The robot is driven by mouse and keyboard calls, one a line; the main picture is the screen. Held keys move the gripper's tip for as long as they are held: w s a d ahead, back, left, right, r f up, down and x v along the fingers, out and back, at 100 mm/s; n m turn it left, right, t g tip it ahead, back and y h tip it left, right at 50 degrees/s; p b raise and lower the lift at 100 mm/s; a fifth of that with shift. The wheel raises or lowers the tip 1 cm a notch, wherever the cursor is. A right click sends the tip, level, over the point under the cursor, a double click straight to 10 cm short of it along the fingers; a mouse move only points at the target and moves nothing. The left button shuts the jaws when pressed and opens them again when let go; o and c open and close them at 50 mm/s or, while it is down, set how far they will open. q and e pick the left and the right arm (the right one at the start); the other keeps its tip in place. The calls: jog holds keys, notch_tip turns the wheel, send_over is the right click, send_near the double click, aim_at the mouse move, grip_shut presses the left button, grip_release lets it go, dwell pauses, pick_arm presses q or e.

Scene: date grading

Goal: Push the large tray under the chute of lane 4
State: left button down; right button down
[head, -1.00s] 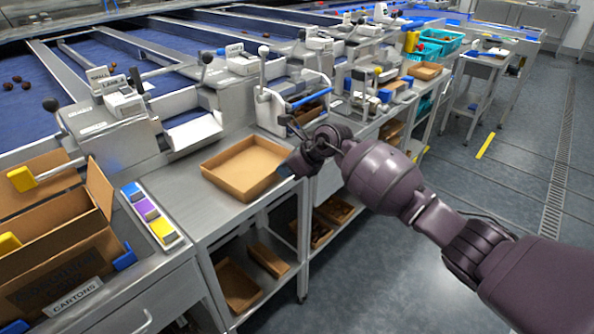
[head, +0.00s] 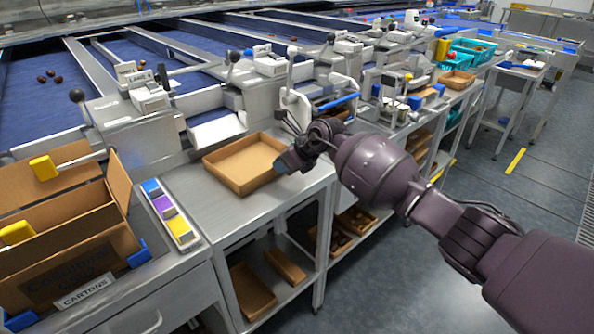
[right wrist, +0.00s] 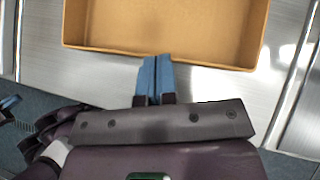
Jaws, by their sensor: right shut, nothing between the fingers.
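The large tray (head: 240,163) is a shallow, empty brown cardboard tray on the steel bench. It lies in front of and a little right of a white chute (head: 215,131); the lane label is too small to read. My right gripper (head: 283,163) is shut and empty at the tray's right side. In the right wrist view its blue fingertips (right wrist: 156,62) are together at the outside of the tray wall (right wrist: 150,53), at or almost touching it. My left gripper is not in view.
An open carton box (head: 70,255) and a strip of coloured blocks (head: 170,212) stand left of the tray. A white-framed device (head: 310,105) stands behind my right gripper. Smaller trays (head: 252,290) lie on the lower shelf. Bare bench lies in front of the tray.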

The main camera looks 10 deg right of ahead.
aim_at(273, 176)
jog(key=shift+w+a+f+b, duration=0.2)
jog(key=shift+w+a, duration=0.15)
jog(key=shift+a, duration=0.15)
jog(key=shift+w+a+f+b, duration=0.2)
jog(key=shift+w+a, duration=0.15)
jog(key=shift+a, duration=0.15)
jog(key=shift+w+a+r, duration=0.1)
jog(key=shift+w+a, duration=0.05)
jog(key=shift+a, duration=0.1)
jog(key=shift+w+a+r, duration=0.1)
jog(key=shift+a+r, duration=0.05)
